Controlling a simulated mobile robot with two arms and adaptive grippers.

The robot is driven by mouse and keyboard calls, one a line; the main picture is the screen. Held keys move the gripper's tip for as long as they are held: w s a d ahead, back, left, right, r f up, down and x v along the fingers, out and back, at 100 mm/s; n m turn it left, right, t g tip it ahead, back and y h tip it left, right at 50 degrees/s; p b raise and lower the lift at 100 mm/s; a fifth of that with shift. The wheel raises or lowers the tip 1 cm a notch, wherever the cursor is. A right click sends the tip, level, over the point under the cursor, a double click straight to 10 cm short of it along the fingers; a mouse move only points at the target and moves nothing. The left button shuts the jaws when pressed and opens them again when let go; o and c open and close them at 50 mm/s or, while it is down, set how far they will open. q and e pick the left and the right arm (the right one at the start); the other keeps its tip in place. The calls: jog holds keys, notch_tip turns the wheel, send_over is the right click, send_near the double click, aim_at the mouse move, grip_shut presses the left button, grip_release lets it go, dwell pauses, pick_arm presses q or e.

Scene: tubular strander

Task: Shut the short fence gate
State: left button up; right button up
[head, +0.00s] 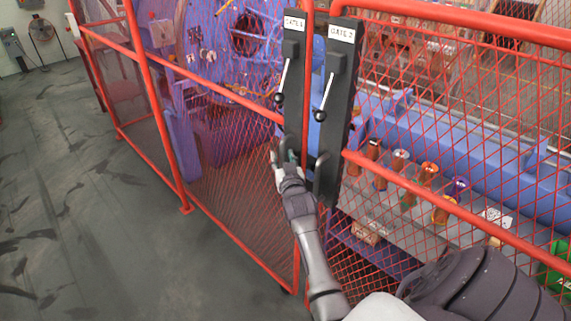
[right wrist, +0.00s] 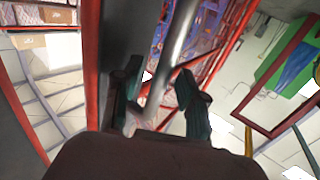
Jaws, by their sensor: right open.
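Two red mesh fence panels meet near the middle of the head view, the left panel (head: 232,150) and the right panel (head: 450,110). Each carries a tall black latch plate at its meeting edge: the left plate (head: 293,80) and the right plate (head: 340,75), each with a label and a slanted lever with a black knob. A narrow gap shows between the plates. I cannot tell which panel is the short gate. My right gripper (head: 284,160) is at the lower part of the left plate. In the right wrist view its fingers (right wrist: 160,90) are apart, with a grey bar (right wrist: 178,45) between them. My left gripper is out of view.
Behind the fence stand purple-blue machinery (head: 215,110) and a long blue beam (head: 460,150) with several coloured spools (head: 428,172). Open grey floor (head: 80,220) lies to the left. A fan (head: 41,30) stands far back.

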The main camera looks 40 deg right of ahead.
jog(key=v, duration=1.1)
jog(key=shift+s, duration=0.2)
jog(key=shift+a, duration=0.1)
